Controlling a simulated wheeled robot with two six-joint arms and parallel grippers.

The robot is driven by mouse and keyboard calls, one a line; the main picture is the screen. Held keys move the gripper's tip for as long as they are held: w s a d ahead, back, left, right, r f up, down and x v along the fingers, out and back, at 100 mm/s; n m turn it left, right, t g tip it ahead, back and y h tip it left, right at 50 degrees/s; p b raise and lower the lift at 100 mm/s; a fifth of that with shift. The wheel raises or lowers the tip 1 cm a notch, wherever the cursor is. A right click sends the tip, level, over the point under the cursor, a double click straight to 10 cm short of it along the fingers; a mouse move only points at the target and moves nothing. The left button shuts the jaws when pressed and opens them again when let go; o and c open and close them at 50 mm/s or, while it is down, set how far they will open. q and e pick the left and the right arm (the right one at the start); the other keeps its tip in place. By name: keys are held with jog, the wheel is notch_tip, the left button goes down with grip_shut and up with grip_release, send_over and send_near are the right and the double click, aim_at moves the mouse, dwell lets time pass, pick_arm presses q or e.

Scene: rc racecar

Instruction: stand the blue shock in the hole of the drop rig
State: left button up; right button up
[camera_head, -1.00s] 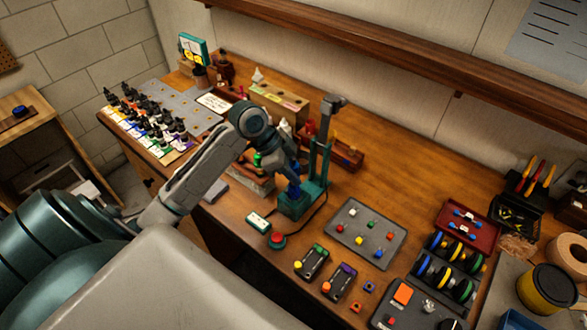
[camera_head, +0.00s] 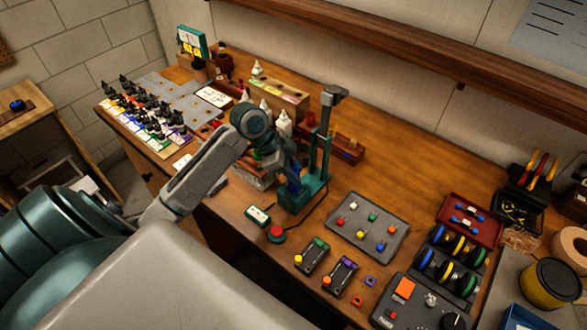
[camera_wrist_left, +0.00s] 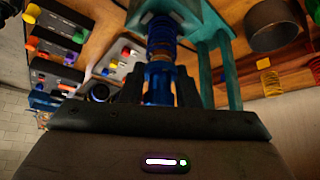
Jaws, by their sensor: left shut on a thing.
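The teal drop rig (camera_head: 314,190) stands on the bench, with a tall post rising from its base. My left gripper (camera_head: 288,172) is at the near left side of the rig, close over its base. It is shut on the blue shock (camera_head: 294,184), mostly hidden behind the gripper in the head view. In the left wrist view the blue shock (camera_wrist_left: 160,75) stands between the dark fingers of the gripper (camera_wrist_left: 160,88), its coil end overlapping the teal rig block (camera_wrist_left: 200,18). The hole is hidden, and I cannot tell whether the shock's end is inside it. My right gripper is out of view.
A red button (camera_head: 277,233) and a small teal box (camera_head: 257,215) sit in front of the rig. A grey tray with coloured knobs (camera_head: 345,232) is to its right. White bottles (camera_head: 284,122) and a wooden block stand behind. Open bench lies right of the post.

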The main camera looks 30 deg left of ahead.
pick_arm(q)
jog(key=shift+f+b, duration=0.45)
jog(key=shift+f, duration=0.5)
jog(key=o, duration=1)
jog(key=shift+o, duration=0.2)
jog(key=shift+r, duration=0.1)
jog(key=b+v, duration=0.3)
jog(key=v, duration=0.7)
jog(key=shift+r, duration=0.3)
jog(key=shift+s+a, duration=0.1)
